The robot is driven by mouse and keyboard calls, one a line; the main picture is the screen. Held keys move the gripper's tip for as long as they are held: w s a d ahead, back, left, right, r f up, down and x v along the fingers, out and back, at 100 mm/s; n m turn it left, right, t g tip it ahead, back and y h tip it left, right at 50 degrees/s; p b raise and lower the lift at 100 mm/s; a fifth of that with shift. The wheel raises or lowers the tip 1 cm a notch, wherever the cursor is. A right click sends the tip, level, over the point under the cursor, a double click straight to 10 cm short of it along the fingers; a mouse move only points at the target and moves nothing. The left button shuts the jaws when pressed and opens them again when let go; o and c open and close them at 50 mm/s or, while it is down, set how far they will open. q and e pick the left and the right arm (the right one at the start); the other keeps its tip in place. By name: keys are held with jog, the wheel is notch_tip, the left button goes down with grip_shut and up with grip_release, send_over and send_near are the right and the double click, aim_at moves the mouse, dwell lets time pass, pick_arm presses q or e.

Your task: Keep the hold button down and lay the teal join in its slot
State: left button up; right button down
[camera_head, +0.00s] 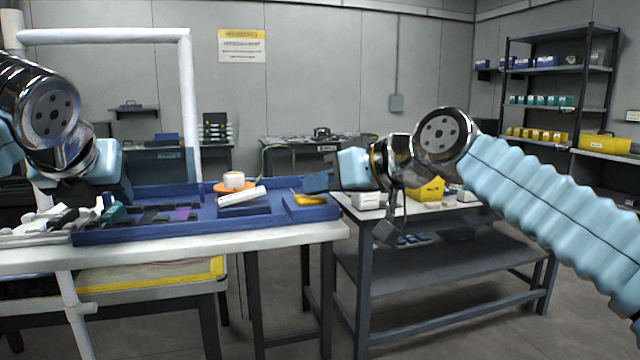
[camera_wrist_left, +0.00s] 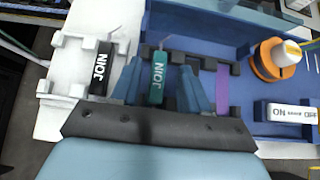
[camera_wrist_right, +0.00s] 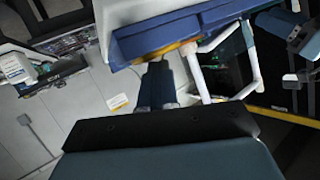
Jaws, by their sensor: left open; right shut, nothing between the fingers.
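The teal join (camera_wrist_left: 158,84), lettered JOIN, lies between the fingers of my open left gripper (camera_wrist_left: 160,66); whether they touch it is unclear. It also shows in the head view (camera_head: 113,211), at the left end of the blue tray. A purple strip (camera_wrist_left: 222,86) lies among dark holders right of the join. A white bar (camera_wrist_left: 291,112) with lettering ending in OFF, possibly the hold button, is further right; the head view shows it tilted (camera_head: 242,196).
A black join (camera_wrist_left: 102,68) lies in a white rack (camera_wrist_left: 68,66) left of the teal one. An orange disc (camera_head: 222,187) with a white cap stands behind the white bar. The blue tray (camera_head: 170,233) has raised walls. A second table (camera_head: 440,207) stands to the right.

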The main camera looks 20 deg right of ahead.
dwell(0.3)
jog(key=shift+r, duration=3.5)
